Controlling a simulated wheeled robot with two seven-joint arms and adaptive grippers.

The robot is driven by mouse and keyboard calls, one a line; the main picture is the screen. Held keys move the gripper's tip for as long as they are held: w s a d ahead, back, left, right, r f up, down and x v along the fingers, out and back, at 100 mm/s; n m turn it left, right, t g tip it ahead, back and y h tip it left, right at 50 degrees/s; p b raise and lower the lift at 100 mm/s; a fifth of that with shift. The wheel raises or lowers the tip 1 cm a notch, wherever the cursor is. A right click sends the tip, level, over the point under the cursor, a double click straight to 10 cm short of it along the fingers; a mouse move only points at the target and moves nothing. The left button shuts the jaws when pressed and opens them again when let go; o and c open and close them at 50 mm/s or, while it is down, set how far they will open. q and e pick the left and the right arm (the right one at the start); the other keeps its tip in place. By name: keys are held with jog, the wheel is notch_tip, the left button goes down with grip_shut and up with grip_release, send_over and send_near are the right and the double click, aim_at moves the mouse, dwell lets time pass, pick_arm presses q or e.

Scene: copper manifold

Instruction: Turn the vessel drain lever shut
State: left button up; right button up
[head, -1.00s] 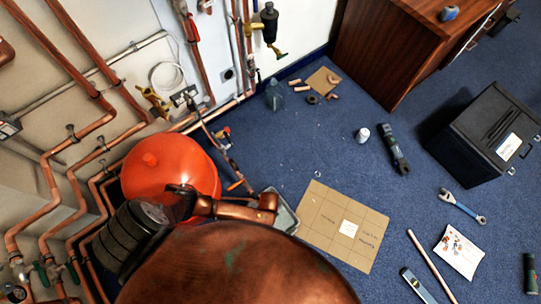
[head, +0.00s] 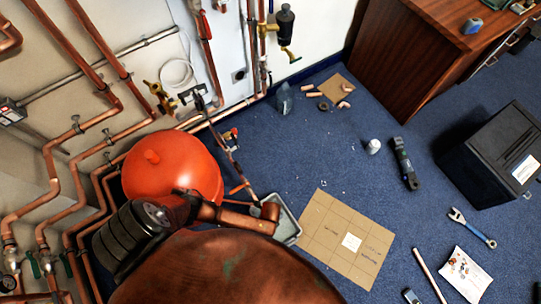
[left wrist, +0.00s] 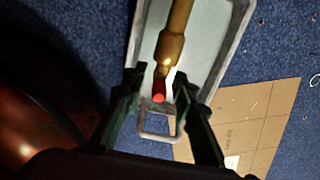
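The left wrist view shows a brass-coloured pipe or valve body (left wrist: 173,48) that ends in a small red tip, which looks like the drain lever (left wrist: 159,93). My left gripper (left wrist: 157,80) is open, with one dark finger on each side of the red tip. I see a gap at both fingers, and contact cannot be told. The orange-red vessel (head: 170,168) stands by the wall in the head view. I cannot make out the left gripper or the lever there, behind the copper parts in front. My right gripper is in neither view.
A grey tray (left wrist: 226,50) lies beneath the valve; its edge shows in the head view (head: 289,226). Cardboard (head: 343,262) lies beside it. A large rounded copper body (head: 210,270) fills the near foreground. Copper pipes (head: 120,133) line the left wall. Tools lie on the blue carpet at right.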

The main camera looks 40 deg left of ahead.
pick_arm(q)
grip_shut()
jog(key=shift+a, duration=0.1)
jog(key=shift+w, duration=0.1)
